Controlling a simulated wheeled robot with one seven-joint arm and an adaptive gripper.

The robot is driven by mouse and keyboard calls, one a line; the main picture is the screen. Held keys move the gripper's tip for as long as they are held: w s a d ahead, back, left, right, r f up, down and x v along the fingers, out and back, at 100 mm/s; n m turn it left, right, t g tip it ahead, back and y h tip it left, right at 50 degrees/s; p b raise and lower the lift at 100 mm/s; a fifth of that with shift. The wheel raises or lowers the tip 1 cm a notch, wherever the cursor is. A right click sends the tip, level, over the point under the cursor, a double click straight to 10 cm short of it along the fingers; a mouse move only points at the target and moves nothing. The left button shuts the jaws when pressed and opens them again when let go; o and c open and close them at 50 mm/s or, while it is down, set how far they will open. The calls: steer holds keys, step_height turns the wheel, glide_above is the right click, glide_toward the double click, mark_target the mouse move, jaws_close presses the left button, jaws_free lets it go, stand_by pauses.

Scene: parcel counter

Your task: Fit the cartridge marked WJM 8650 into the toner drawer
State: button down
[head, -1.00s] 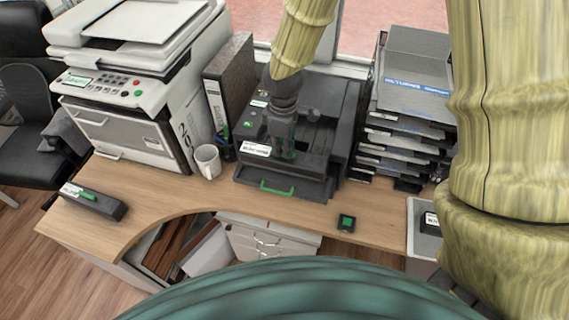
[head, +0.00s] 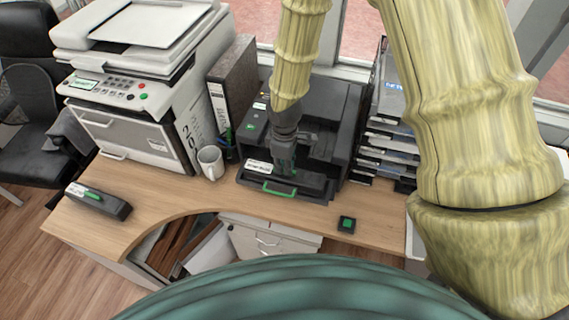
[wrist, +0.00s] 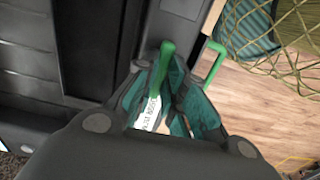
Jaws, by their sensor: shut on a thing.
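The cartridge is a long dark bar with a white label (head: 257,166) at its left end. In the wrist view its green tab (wrist: 162,72) rises between my fingers, and its label lies partly hidden and is hard to read. My gripper (head: 286,163) is shut on the cartridge from above. The toner drawer, with a green handle (head: 280,190), stands pulled out at the printer's front. The handle also shows in the wrist view (wrist: 211,58). The cartridge lies low, over or in the drawer; I cannot tell whether it is seated.
Another dark cartridge (head: 97,201) with a green tab lies on the desk's left end.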

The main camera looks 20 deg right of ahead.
steer(key=shift+f, duration=0.35)
steer(key=c, duration=1.5)
jaws_free()
steer(key=shift+r, duration=0.5)
steer(key=shift+r+b, duration=1.7)
steer(key=shift+r, duration=4.15)
